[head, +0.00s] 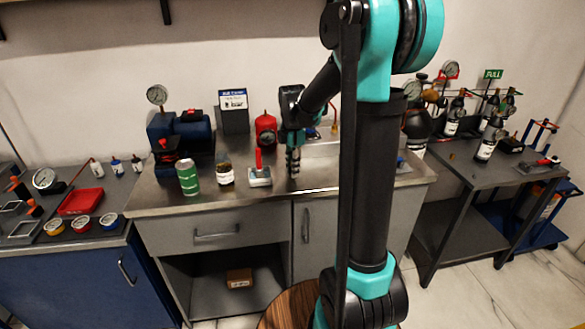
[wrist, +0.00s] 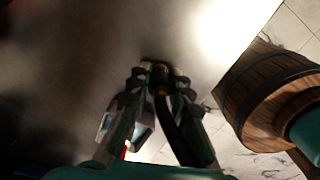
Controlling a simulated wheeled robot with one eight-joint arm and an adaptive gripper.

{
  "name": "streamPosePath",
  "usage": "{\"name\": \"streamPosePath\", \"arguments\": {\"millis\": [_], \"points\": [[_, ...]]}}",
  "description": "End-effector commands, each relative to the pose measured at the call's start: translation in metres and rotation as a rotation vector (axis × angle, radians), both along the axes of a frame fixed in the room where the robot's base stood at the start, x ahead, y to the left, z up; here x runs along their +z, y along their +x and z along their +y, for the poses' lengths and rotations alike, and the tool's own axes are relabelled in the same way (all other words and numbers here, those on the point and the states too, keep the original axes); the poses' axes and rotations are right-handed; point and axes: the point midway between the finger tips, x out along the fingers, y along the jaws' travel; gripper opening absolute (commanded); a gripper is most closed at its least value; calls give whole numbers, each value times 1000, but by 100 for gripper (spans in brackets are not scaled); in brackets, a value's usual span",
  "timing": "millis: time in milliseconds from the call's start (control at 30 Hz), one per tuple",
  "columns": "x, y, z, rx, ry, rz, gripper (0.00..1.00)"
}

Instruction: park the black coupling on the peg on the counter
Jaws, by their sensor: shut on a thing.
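My gripper (head: 293,165) points down over the steel counter (head: 225,202), near its front middle, just right of a pale block with a red handle (head: 260,178). In the wrist view, my gripper (wrist: 159,78) is shut on the black coupling (wrist: 160,80), a dark piece with a brassy glint between the fingertips. A black hose-like length runs back from it between the fingers. In the head view the coupling is too small and dark to tell from the fingers. I cannot make out the peg for sure in either view.
Left of my gripper stand a dark jar (head: 225,175) and a green can (head: 188,178). Behind are a red round device (head: 265,129) and a blue pump with a gauge (head: 190,132). Side benches hold gauges and bottles. A wooden barrel (wrist: 268,95) stands below the counter edge.

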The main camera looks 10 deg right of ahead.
Motion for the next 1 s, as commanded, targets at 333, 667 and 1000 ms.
{"name": "streamPosePath", "arguments": {"millis": [333, 667, 1000], "points": [[0, 0, 0, 0, 0, 0, 33], [0, 0, 0, 0, 0, 0, 55], [1, 0, 0, 0, 0, 0, 57]]}}
